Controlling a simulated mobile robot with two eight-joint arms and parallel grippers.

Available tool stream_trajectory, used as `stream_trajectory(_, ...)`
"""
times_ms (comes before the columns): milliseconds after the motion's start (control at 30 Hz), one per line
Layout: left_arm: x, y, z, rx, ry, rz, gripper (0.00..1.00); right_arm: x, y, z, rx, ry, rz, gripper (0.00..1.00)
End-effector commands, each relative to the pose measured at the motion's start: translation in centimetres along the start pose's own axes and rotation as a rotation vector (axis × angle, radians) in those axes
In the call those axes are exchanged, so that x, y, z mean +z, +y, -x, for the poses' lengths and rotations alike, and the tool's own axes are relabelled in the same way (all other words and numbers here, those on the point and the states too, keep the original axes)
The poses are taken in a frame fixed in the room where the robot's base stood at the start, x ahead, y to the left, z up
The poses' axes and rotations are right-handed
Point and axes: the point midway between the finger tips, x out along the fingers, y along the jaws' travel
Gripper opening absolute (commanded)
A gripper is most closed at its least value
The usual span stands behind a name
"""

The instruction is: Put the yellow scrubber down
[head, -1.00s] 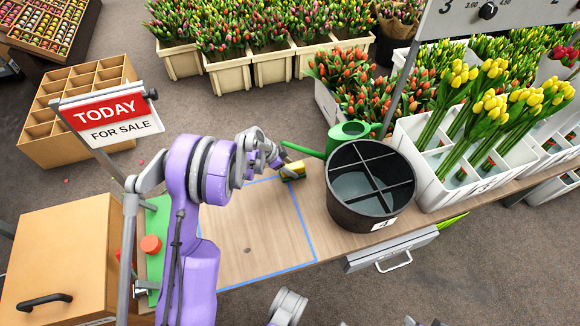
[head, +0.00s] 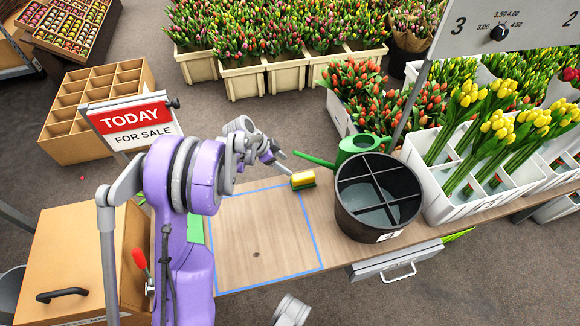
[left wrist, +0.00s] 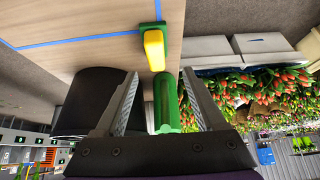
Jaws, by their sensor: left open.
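The yellow scrubber (head: 303,180), with a green part along its lower edge, rests on the wooden table at the top right corner of the blue outline. It also shows in the left wrist view (left wrist: 153,48), beyond my fingertips. My left gripper (head: 283,165) is just left of and above it in the head view. In the left wrist view the gripper (left wrist: 160,76) has its fingers spread, with nothing held between them. A green shape seen between the fingers appears to be the watering can behind. My right gripper is out of view.
The green watering can (head: 352,150) and black divided bucket (head: 378,215) stand right of the scrubber. White crates (head: 440,195) of yellow tulips are farther right. The blue-outlined area (head: 262,235) is clear. A sale sign (head: 130,120) stands at left.

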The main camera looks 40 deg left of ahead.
Motion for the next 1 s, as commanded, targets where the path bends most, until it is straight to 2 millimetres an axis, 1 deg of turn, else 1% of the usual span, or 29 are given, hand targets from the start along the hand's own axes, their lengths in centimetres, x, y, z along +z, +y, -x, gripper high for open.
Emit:
stream_trajectory(67, -0.1, 0.2, 0.6, 0.0, -0.002, 0.003, 0.72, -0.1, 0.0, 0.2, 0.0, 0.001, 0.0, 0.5)
stream_trajectory(133, -0.7, 0.9, 1.1, 0.001, -0.011, 0.016, 0.72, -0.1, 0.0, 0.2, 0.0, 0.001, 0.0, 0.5)
stream_trajectory(167, -1.1, 1.4, 1.3, 0.001, -0.018, 0.025, 0.72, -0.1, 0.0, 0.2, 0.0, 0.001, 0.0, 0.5)
stream_trajectory(233, -2.2, 3.3, 2.0, -0.001, -0.043, 0.061, 0.72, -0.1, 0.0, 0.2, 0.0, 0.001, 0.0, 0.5)
stream_trajectory(267, -2.7, 4.3, 2.3, -0.003, -0.057, 0.08, 0.72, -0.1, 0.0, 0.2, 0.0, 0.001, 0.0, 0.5)
stream_trajectory(367, -4.4, 8.4, 3.9, -0.02, -0.108, 0.159, 0.72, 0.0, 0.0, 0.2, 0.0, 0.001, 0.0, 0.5)
stream_trajectory(400, -4.9, 10.2, 4.6, -0.032, -0.128, 0.193, 0.72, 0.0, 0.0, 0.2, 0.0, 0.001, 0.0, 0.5)
stream_trajectory(533, -5.6, 16.1, 6.9, -0.083, -0.183, 0.3, 0.72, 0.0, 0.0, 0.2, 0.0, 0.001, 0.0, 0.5)
stream_trajectory(600, -5.5, 19.0, 8.1, -0.116, -0.203, 0.354, 0.72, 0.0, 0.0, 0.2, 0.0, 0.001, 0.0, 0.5)
stream_trajectory(667, -5.0, 21.5, 9.1, -0.147, -0.214, 0.398, 0.72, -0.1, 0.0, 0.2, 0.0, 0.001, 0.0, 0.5)
stream_trajectory(700, -4.6, 23.0, 9.6, -0.168, -0.219, 0.427, 0.72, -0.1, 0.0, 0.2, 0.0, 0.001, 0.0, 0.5)
stream_trajectory(800, -3.2, 26.4, 10.8, -0.221, -0.22, 0.494, 0.72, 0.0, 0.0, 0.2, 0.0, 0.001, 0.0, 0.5)
stream_trajectory(900, -1.8, 28.9, 11.6, -0.266, -0.209, 0.549, 0.72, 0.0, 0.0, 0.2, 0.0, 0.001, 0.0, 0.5)
stream_trajectory(1000, -0.6, 30.4, 12.0, -0.298, -0.195, 0.589, 0.72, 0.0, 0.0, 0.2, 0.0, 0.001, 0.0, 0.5)
